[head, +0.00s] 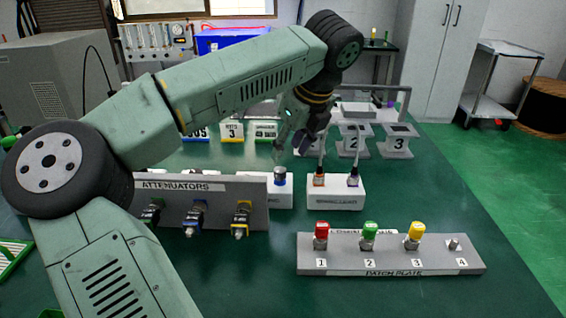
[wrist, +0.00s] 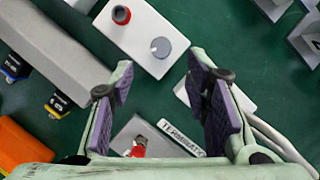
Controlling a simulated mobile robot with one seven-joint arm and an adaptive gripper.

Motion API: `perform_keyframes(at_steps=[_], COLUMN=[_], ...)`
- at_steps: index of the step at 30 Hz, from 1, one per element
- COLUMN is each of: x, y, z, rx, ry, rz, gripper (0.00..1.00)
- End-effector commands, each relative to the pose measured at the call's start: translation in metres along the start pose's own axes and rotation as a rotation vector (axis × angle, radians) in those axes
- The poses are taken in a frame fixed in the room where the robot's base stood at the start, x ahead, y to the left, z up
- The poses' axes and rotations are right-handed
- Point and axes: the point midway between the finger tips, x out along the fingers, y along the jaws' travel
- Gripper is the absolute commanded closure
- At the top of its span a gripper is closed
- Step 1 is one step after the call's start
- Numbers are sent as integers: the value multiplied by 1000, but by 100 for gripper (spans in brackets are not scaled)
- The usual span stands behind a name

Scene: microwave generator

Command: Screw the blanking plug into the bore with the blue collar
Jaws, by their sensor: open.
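My gripper (head: 303,143) is open and hangs above the middle of the bench. In the wrist view its two purple-padded fingers (wrist: 168,108) are spread with nothing between them. A white block (wrist: 122,40) lies beyond the fingertips. It has a red-collared bore (wrist: 121,14) and a round grey knob-like top (wrist: 160,47), which I take to be the blanking plug. In the head view this top (head: 280,175) stands upright on the block beside the attenuator panel, with a blue tint.
The attenuator panel (head: 245,190) carries connectors with coloured collars, left of the block. A white block with two cables (head: 335,192) stands to its right. The patch plate (head: 390,268) is at the front right. Numbered stands (head: 352,140) are behind. Green bench lies bare between them.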

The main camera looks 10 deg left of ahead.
Motion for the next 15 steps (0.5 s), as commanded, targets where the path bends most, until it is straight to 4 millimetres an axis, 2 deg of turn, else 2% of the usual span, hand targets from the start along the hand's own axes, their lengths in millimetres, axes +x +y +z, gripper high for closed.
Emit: perform_keyframes(at_steps=[7,15], x=[46,70], y=[0,0], z=[0,0], rx=[1,0], ry=[4,1], rz=[0,-1], gripper=[57,57])
